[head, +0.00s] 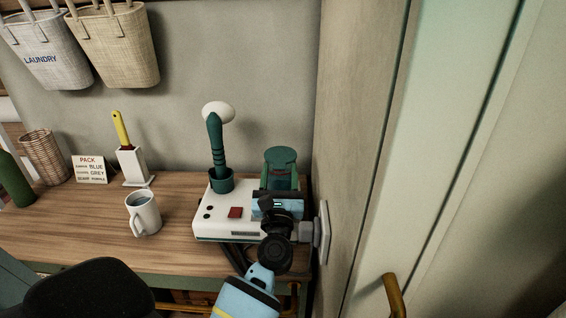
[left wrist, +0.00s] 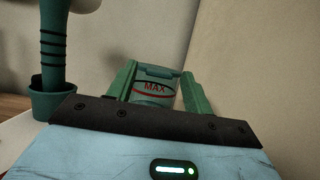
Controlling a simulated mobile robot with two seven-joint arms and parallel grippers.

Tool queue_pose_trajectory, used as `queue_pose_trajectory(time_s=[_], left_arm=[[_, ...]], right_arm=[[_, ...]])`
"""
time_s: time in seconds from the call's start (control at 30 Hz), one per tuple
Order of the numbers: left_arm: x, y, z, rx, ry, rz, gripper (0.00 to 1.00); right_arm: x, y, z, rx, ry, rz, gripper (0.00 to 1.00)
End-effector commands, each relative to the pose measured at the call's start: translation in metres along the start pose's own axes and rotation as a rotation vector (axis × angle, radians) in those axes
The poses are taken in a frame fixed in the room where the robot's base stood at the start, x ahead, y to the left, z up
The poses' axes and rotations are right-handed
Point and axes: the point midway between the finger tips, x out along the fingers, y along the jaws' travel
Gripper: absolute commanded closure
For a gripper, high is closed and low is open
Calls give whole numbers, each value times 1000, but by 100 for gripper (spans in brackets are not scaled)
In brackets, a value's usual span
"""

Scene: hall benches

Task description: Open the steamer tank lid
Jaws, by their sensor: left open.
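The garment steamer (head: 225,213) is a white base on the bench with a red switch; its green handle with a white head stands upright in a green cup. The green tank (left wrist: 154,90), marked MAX in red, is at the steamer's right rear. Its green lid (head: 281,155) lies across the top and looks shut; it also shows in the left wrist view (left wrist: 158,72). My left gripper (head: 280,176) reaches in from the front, low before the tank. It is open and empty, with a green finger on each side of the tank. Contact cannot be told. My right gripper is out of view.
A grey mug (head: 144,214), a brush in a white holder (head: 132,167), a sign (head: 90,169) and a wicker basket (head: 45,157) stand on the wooden bench (head: 75,225) to the left. A wall (head: 345,130) rises close on the right. Bags hang above.

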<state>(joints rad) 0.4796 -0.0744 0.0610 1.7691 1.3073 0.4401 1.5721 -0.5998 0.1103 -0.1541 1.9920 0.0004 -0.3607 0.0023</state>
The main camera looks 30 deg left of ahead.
Motion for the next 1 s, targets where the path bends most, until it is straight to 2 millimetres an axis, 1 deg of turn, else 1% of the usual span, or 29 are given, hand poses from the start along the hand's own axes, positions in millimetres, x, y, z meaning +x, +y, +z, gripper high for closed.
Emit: queue_pose_trajectory(time_s=[0.1,0.37,0.5,0.73,0.77,1.0], left_arm=[[2,3,3,0,0,0,49],[2,3,1,1,2,-1,49],[2,3,1,1,1,-1,67],[2,3,1,1,1,0,98],[2,3,1,1,1,0,100],[3,3,2,1,0,0,100]], right_arm=[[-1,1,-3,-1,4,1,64],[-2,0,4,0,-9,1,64],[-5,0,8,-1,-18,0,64],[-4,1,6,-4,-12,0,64],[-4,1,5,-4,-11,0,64],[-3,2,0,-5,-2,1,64]])
